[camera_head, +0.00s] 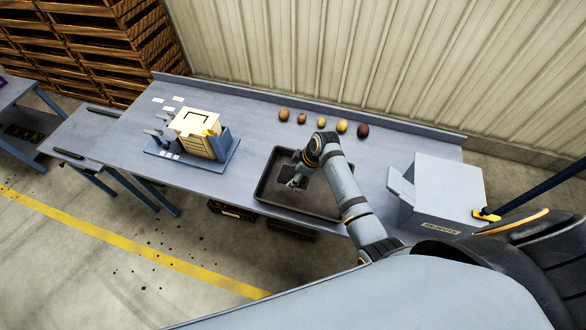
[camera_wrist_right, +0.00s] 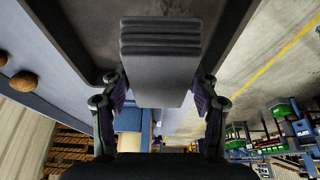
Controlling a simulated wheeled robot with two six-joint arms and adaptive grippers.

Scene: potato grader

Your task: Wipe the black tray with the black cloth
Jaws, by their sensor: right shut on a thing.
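The black tray (camera_head: 318,206) is a shallow, dark rectangular tray on the blue-grey table, right of its middle in the head view. My right gripper (camera_head: 296,183) reaches down over the inside of the tray. In the right wrist view it is shut on the black cloth (camera_wrist_right: 160,62), a dark grey folded pad held between the two fingers. The tray (camera_wrist_right: 92,30) shows behind the cloth there. I cannot tell whether the cloth touches the tray floor. My left gripper is not in view.
Several potatoes (camera_head: 342,126) lie in a row behind the tray. A beige box on a blue stand (camera_head: 195,130) is to the left. A grey bin labelled "REMOVE" (camera_head: 450,190) stands at the right. The table between the stand and tray is clear.

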